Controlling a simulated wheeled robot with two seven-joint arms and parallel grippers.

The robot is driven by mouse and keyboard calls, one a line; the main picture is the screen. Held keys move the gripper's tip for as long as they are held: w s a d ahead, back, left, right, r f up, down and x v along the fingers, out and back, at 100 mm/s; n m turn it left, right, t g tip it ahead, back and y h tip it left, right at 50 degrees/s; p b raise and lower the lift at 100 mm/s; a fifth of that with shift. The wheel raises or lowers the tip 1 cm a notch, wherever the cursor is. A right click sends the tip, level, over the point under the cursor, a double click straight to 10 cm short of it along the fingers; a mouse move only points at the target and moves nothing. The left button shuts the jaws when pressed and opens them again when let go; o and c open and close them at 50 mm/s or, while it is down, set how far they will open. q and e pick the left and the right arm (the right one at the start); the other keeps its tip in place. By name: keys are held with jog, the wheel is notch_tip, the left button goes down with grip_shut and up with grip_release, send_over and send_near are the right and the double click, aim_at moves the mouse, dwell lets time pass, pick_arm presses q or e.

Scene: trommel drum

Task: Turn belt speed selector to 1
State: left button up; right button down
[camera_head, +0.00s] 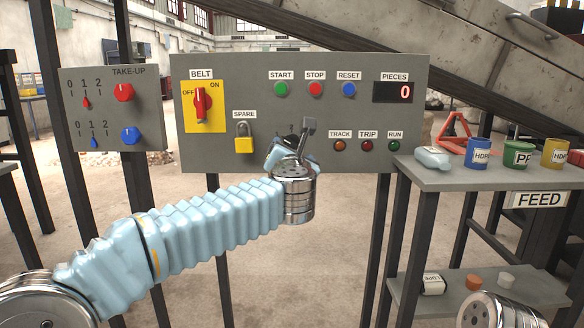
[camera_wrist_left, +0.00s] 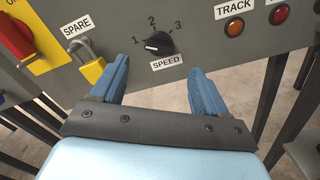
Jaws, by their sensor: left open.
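The belt speed selector (camera_wrist_left: 160,43) is a small black knob on the grey panel, above its SPEED label in the left wrist view. The digits 1, 2 and 3 are around it. Its white mark is on the left side, near the 1 but slightly below it; the exact setting is hard to tell. My left gripper (camera_wrist_left: 160,68) is open, with blue fingers apart on either side below the knob, and nothing between them. In the head view the left gripper (camera_head: 296,145) is in front of the panel and hides the knob.
Near the selector are the yellow padlock (camera_head: 244,141) under SPARE, the red BELT switch (camera_head: 202,103), and the TRACK (camera_head: 340,145) and TRIP (camera_head: 367,146) lamps. The FEED shelf (camera_head: 450,178) with a bottle and cups stands at right.

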pick_arm(q)
jog(key=s, duration=0.6)
jog(key=shift+s, duration=0.4)
jog(key=w+a+f+m+g+h, duration=0.1)
jog(key=w+a+f+m+g, duration=0.15)
jog(key=f+m, duration=0.95)
jog(key=w+a+f+m+g+h, duration=0.1)
jog(key=w+a+f+m+g, duration=0.15)
jog(key=f, duration=1.95)
jog(key=s+a+f+m+g, duration=0.2)
jog(key=s+f+m+g, duration=0.15)
jog(key=f, duration=0.95)
jog(key=s+a+f+m+g+h, duration=0.1)
jog(key=s+a+f+m+g, duration=0.3)
jog(key=s+f, duration=0.8)
jog(key=s+a+f+m+g+h, duration=0.1)
jog(key=s+f+m+g, duration=0.45)
jog(key=s, duration=0.95)
notch_tip(320, 180, up, 10)
jog(key=s+p, duration=0.2)
jog(key=p, duration=1)
jog(key=shift+m+t+p, duration=0.35)
jog(key=shift+m+t, duration=0.05)
jog(key=shift+m, duration=0.05)
